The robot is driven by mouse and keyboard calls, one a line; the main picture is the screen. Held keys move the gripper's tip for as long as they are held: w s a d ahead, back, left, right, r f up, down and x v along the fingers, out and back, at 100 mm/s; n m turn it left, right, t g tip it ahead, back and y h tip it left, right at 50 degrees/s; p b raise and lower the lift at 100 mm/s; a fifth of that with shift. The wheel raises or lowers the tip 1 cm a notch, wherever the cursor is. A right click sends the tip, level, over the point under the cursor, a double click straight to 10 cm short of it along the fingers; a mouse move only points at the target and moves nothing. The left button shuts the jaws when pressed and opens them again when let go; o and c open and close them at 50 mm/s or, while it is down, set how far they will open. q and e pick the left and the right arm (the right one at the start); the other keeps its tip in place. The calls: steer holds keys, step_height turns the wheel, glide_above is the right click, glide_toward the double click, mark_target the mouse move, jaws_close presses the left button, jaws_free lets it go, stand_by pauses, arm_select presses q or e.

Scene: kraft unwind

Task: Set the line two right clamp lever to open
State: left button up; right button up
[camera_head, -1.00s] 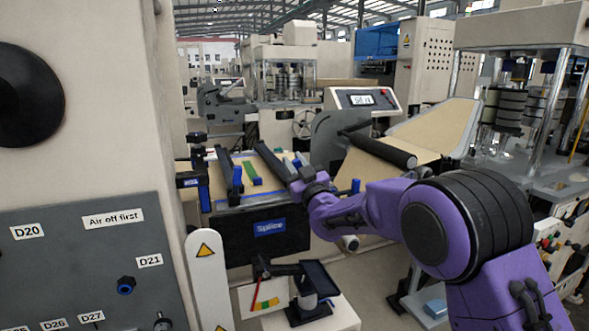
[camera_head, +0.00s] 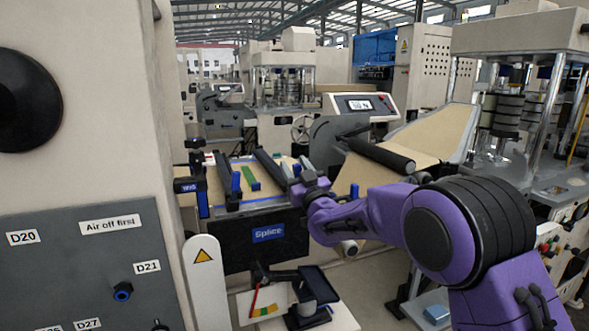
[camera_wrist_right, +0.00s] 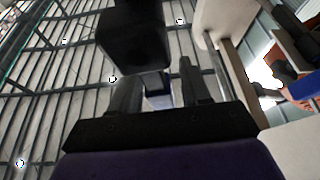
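The splice table (camera_head: 262,206) stands in the middle of the head view, with a blue "Splice" sign (camera_head: 268,232) on its dark front. Two dark clamp bars run across it, a left bar (camera_head: 222,176) and a right bar (camera_head: 270,168). Blue lever-like parts show at the left bar (camera_head: 236,184) and beyond my right gripper (camera_head: 354,190). I cannot tell which is the line two right lever. My right gripper (camera_head: 312,182) is at the right bar's near end; contact is unclear. The wrist view shows its fingers (camera_wrist_right: 158,88) apart, with a dark block (camera_wrist_right: 135,35) beyond them. My left gripper is out of view.
A grey panel (camera_head: 90,265) with labels and a pale cabinet fill the left side. A white post (camera_head: 206,275) with a warning sign stands before the table. A small stand (camera_head: 310,290) is below it. A dark roller (camera_head: 380,153) and a console (camera_head: 362,104) are behind my right arm.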

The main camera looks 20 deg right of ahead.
steer(key=shift+s+f, duration=0.25)
steer(key=shift+s, duration=0.05)
steer(key=b+v, duration=0.3)
steer(key=v, duration=0.6)
steer(key=shift+s+b, duration=0.4)
steer(key=shift+s, duration=0.05)
